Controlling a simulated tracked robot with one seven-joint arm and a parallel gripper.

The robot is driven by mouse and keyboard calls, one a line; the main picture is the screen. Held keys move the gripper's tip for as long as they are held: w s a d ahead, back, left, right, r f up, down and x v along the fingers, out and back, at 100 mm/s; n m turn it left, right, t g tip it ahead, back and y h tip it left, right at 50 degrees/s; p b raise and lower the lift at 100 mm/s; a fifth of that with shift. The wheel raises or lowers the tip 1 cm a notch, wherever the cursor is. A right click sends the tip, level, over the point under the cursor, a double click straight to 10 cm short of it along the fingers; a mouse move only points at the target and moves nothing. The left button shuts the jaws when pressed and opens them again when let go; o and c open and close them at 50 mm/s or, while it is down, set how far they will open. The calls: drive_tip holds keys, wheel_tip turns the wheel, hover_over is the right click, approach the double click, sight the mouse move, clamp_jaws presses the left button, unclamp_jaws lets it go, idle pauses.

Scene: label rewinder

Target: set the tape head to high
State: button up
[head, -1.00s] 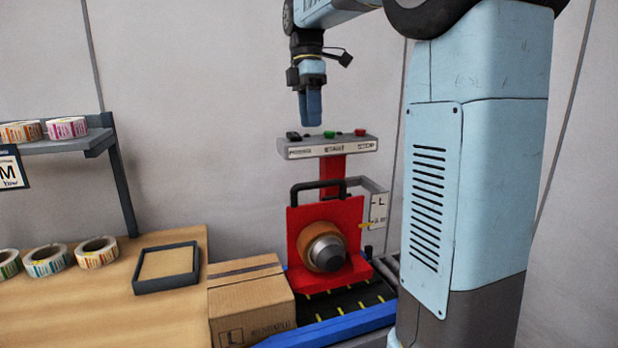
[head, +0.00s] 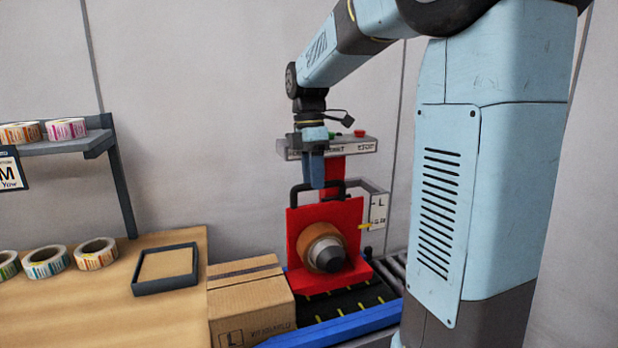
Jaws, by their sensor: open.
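The tape head is a red plate (head: 296,249) with an orange-brown roll (head: 309,250) and a dark grey hub on its face. A black handle (head: 295,200) stands on its top edge. A red column rises behind it to a grey control panel (head: 360,147) with buttons. A white scale plate (head: 379,209) marked L stands at the right, with a small yellow pointer (head: 364,226) near its lower part. My gripper (head: 315,186) points down just above or in front of the handle and hides part of it. I cannot tell whether it touches the handle.
A cardboard box (head: 250,305) stands left of the tape head, beside a blue-edged conveyor (head: 340,325). A wooden table (head: 110,315) holds label rolls (head: 95,253) and a dark tray (head: 165,288). A shelf (head: 70,145) with more rolls hangs above.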

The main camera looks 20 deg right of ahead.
drive_tip(key=shift+f, duration=0.2)
clamp_jaws()
idle(0.4)
drive_tip(key=shift+r, duration=0.1)
